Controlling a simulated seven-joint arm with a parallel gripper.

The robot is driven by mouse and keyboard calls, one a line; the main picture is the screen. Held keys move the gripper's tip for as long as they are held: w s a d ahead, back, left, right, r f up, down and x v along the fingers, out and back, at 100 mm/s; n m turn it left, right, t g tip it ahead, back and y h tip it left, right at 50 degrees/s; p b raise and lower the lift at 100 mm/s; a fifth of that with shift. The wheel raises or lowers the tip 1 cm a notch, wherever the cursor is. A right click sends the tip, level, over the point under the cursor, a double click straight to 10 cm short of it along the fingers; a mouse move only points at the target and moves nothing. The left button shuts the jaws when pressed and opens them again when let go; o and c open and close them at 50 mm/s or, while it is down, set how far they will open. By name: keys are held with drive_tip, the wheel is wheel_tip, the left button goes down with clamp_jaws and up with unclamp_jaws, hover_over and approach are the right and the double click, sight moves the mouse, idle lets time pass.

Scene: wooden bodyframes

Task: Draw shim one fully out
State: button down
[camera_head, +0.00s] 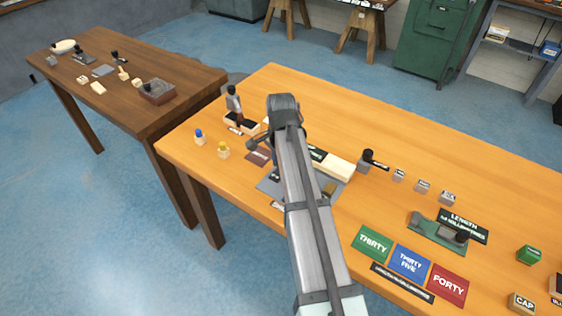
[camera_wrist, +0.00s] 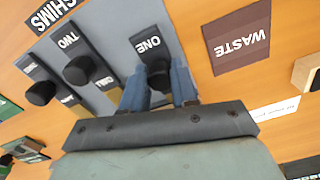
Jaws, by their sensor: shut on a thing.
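In the wrist view, shim one's black knob (camera_wrist: 157,72) stands between the two fingers of my gripper (camera_wrist: 158,92). The fingers are closed on the knob from both sides. A black label reading ONE (camera_wrist: 148,44) lies just beyond it on a grey plate (camera_wrist: 105,20). I cannot tell how far the shim is out, since its body is hidden under the knob and fingers. Two other black knobs stand to the left, one by the TWO label (camera_wrist: 68,40). In the head view my arm hides the fingers and shim; part of the grey plate (camera_head: 269,184) shows.
A dark red WASTE mat (camera_wrist: 236,38) lies right of the plate, with a pale wooden block (camera_wrist: 307,72) beyond. The orange table also bears coloured cards, a green tool (camera_head: 440,230) and small blocks. A darker table (camera_head: 190,88) stands left.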

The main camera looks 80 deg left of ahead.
drive_tip(key=s+d, duration=0.3)
drive_tip(key=shift+s+d, duration=0.25)
drive_tip(key=c, duration=0.9)
unclamp_jaws()
drive_tip(key=shift+o, duration=0.2)
wheel_tip(320, 180, up, 14)
drive_tip(key=shift+w+f, duration=0.1)
idle(0.3)
